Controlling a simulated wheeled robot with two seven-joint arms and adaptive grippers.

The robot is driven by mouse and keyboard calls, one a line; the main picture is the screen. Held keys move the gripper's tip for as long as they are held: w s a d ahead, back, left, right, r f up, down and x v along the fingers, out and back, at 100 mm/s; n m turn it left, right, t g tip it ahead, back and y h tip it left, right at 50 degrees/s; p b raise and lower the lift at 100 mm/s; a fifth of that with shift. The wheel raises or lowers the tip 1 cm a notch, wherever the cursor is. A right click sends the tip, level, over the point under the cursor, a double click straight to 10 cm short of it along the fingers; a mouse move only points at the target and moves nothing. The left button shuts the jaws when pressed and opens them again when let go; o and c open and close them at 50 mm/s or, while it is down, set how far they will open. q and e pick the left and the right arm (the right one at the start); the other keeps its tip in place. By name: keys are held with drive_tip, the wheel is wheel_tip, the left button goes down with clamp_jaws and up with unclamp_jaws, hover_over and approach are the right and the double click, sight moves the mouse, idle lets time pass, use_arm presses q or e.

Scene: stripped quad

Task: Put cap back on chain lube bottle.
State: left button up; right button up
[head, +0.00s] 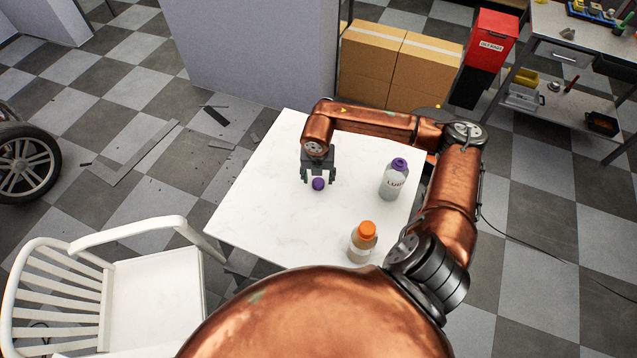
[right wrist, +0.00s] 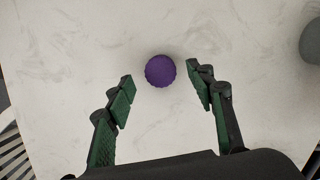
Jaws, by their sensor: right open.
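A small round purple cap (head: 318,185) lies on the white table; it also shows in the right wrist view (right wrist: 160,71), just beyond and between the fingertips. A grey-white bottle with lettering, probably the chain lube bottle (head: 391,184), stands upright to the right of the cap. Its top is purple; I cannot tell whether that is a lid or the neck. My right gripper (head: 318,178) is open and empty, its green-padded fingers (right wrist: 160,80) spread on either side of the cap, apparently without touching it. My left gripper is out of view.
An orange-capped bottle (head: 362,246) stands near the table's front right edge. The left part of the white table (head: 262,205) is clear. A white chair (head: 160,290) stands at the front left. Cardboard boxes (head: 400,65) stand behind the table.

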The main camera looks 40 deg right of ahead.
sight(318, 184)
wheel_tip(318, 184, down, 3)
drive_tip(key=shift+w+d+r, duration=0.1)
drive_tip(key=shift+d+r, duration=0.05)
drive_tip(key=shift+c, duration=0.7)
drive_tip(key=c, duration=0.8)
